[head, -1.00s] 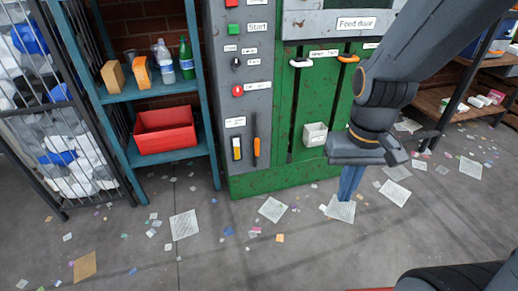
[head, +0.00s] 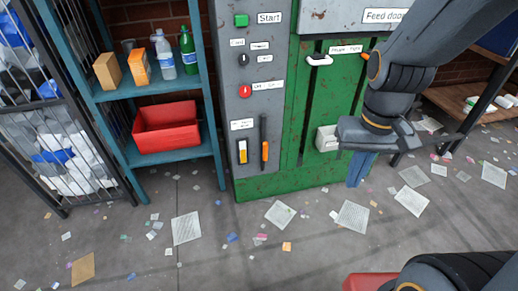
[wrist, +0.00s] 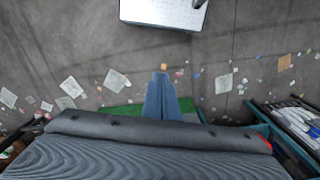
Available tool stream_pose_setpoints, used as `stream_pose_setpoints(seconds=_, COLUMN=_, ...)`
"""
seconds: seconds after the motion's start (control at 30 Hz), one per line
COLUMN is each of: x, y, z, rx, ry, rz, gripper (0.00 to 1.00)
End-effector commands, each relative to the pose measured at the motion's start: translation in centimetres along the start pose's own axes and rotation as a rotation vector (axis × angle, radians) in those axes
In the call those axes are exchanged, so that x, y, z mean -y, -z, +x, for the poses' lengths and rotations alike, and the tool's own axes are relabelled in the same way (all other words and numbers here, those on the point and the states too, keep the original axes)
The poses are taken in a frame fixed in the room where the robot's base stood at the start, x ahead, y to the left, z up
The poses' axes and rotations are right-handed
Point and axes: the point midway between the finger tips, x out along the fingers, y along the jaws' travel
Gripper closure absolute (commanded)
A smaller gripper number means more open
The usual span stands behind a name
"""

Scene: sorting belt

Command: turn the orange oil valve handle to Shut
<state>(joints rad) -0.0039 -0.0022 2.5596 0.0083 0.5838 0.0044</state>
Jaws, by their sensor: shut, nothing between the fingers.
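An upright handle with an orange grip (head: 265,151) sits low on the grey panel (head: 225,100) of the green machine, below a dark vertical bar. It is right of a white and yellow gauge-like strip (head: 243,151); the small label above them is too small to read. My gripper (head: 357,182) has blue fingers that point down, pressed together and empty. It hangs in front of the green machine, well to the right of the orange grip and apart from it. In the wrist view the shut fingers (wrist: 160,85) point over the floor; the handle is not visible there.
A teal shelf (head: 150,90) with bottles, boxes and a red bin (head: 165,128) stands left of the machine. A wire cage (head: 65,130) is further left. A small white box (head: 327,138) is on the machine near my gripper. Papers litter the open floor.

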Motion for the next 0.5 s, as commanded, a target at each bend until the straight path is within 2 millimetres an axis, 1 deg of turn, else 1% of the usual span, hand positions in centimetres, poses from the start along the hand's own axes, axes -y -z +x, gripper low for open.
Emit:
stream_pose_setpoints(seconds=0.23, x=0.0, y=0.0, z=0.1, rx=-0.001, ry=0.001, rz=-0.001, gripper=1.0)
stream_pose_setpoints(seconds=0.3, x=0.4, y=0.7, z=0.6, rx=-0.013, ry=0.006, rz=-0.015, gripper=1.0)
stream_pose_setpoints(seconds=0.37, x=1.1, y=2.0, z=1.5, rx=-0.039, ry=0.015, rz=-0.039, gripper=1.0)
stream_pose_setpoints(seconds=0.47, x=3.3, y=5.9, z=4.2, rx=-0.118, ry=0.038, rz=-0.113, gripper=1.0)
stream_pose_setpoints(seconds=0.5, x=4.6, y=7.9, z=5.6, rx=-0.164, ry=0.047, rz=-0.154, gripper=1.0)
